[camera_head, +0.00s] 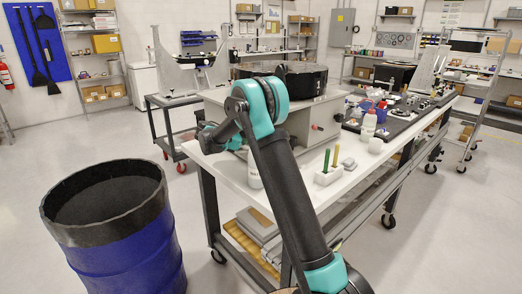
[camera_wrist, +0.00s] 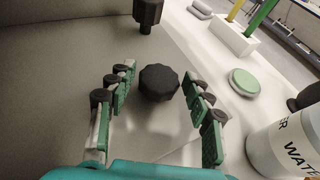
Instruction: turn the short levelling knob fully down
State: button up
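In the wrist view, a round black knob (camera_wrist: 158,82) with a ridged rim shows face-on between my fingers. My gripper (camera_wrist: 160,76) is open, with a green-padded finger on each side of this knob and visible gaps to both. A second black knob (camera_wrist: 148,12) on a stem shows at the top edge, beyond the fingertips. I cannot tell for certain which is the short levelling knob. In the head view, the grey box fixture (camera_head: 300,124) stands on the white bench (camera_head: 231,166), with a red knob (camera_head: 314,127) on its side.
A white bottle labelled water (camera_wrist: 279,146) stands close to my right finger. A blue drum (camera_head: 125,253) stands left of the bench.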

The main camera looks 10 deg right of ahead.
jog(key=shift+o, duration=0.6)
jog(key=shift+v, duration=3.7)
jog(key=shift+a, duration=0.1)
